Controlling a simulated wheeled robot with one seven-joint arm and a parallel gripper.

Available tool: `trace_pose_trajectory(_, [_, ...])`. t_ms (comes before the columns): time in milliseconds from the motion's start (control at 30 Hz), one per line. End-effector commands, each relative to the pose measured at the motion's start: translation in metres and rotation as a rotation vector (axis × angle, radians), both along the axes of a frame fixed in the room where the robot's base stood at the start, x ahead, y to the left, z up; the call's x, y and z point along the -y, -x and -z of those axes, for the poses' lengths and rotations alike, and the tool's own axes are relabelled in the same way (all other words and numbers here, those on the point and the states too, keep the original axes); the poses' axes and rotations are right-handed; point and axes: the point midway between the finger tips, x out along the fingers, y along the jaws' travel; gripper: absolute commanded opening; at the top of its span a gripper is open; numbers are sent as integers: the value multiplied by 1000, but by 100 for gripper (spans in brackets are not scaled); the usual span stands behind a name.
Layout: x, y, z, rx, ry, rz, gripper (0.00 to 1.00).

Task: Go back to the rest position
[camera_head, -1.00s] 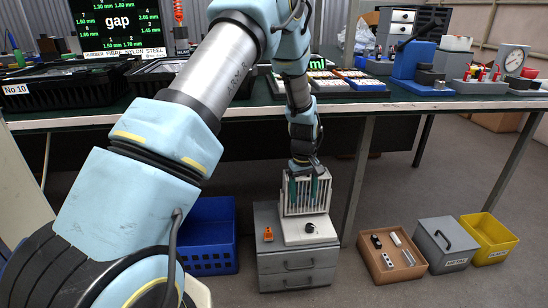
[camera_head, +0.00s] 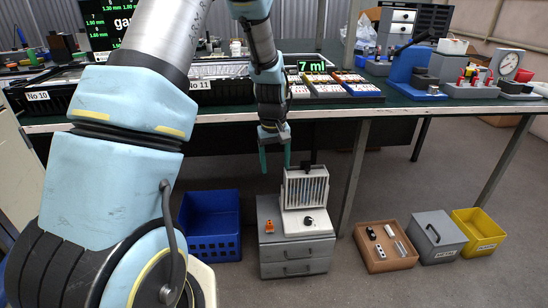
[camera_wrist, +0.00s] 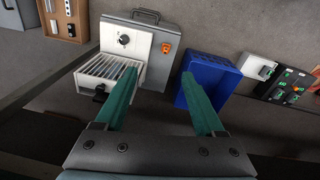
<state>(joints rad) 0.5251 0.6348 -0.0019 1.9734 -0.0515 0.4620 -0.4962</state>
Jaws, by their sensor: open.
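My gripper (camera_head: 274,158) hangs from the raised arm in front of the workbench, its two green fingers apart and empty. It is above and slightly left of the white floodlight housing (camera_head: 305,188), with a visible gap between them. In the wrist view the open fingers (camera_wrist: 160,98) point toward the cabinet, with the housing (camera_wrist: 112,72) beside the left finger. A small orange item (camera_head: 269,227) sits on the cabinet top.
The green-topped workbench (camera_head: 430,108) with trays and a blue press (camera_head: 408,66) spans behind. On the floor are a blue crate (camera_head: 212,243), a wooden box (camera_head: 366,262) of small parts, a grey lidded box (camera_head: 452,248) and a yellow bin (camera_head: 497,247).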

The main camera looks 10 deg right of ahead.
Motion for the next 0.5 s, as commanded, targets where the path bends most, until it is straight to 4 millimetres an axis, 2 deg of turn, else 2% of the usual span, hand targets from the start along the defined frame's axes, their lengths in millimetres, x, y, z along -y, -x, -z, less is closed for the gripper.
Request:
trace_pose_trajectory(133, [-6,1,-9,2,0,2,71])
trace_pose_trajectory(500, [-7,1,-10,3,0,3,71])
